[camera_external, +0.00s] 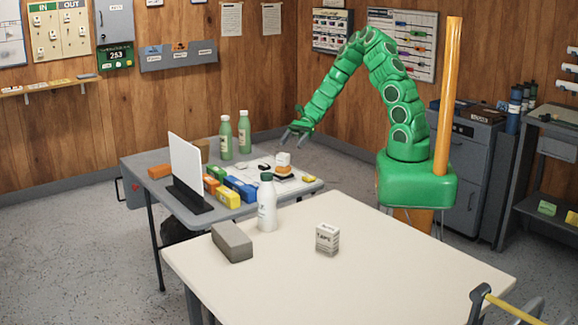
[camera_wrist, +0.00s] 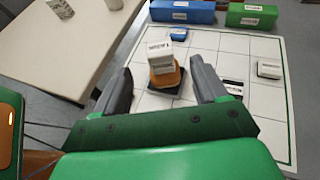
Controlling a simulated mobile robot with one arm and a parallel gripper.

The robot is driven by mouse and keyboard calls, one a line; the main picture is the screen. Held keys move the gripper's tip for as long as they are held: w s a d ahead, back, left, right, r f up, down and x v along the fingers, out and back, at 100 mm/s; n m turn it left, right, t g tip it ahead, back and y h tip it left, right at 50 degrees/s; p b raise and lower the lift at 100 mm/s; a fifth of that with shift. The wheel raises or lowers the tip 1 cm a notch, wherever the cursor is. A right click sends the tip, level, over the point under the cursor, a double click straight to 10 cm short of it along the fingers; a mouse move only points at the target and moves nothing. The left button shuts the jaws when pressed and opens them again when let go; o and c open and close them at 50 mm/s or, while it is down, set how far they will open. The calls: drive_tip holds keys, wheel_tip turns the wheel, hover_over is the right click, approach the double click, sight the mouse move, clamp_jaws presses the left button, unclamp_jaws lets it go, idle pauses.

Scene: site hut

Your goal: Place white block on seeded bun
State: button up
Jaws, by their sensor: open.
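A white block (camera_external: 283,160) with dark print on top sits on the seeded bun (camera_external: 284,170) on the grey table. In the wrist view the white block (camera_wrist: 159,52) rests on the orange-brown bun (camera_wrist: 166,78), which lies on a dark square. Seeds are too small to make out. My gripper (camera_external: 299,130) is above the table, apart from the block and bun. In the wrist view my gripper (camera_wrist: 161,66) is open and empty, with its fingers either side of the block in the picture and nothing between them touching.
Blue (camera_external: 240,188) and green (camera_wrist: 252,16) boxes stand beside the white gridded mat (camera_wrist: 215,42). Green bottles (camera_external: 244,131) and an upright white panel (camera_external: 186,163) stand on the grey table. The cream table (camera_external: 400,262) holds a white bottle (camera_external: 267,204), grey block (camera_external: 232,241) and another white block (camera_external: 327,238).

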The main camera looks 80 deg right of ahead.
drive_tip(key=s+a+r+n+g+h, duration=0.4)
drive_tip(key=s+a+r+n+g, duration=0.3)
drive_tip(key=s+a+r+n, duration=0.6)
drive_tip(key=s+d+r+n+h, duration=0.2)
drive_tip(key=s+r+n+h, duration=0.2)
drive_tip(key=s, duration=0.4)
drive_tip(key=s+d+r+n+h, duration=0.2)
drive_tip(key=s+r+n+h, duration=0.2)
drive_tip(key=s, duration=0.3)
drive_tip(key=shift+s+r+n, duration=0.35)
drive_tip(key=shift+r+n, duration=0.2)
drive_tip(key=shift+n, duration=0.25)
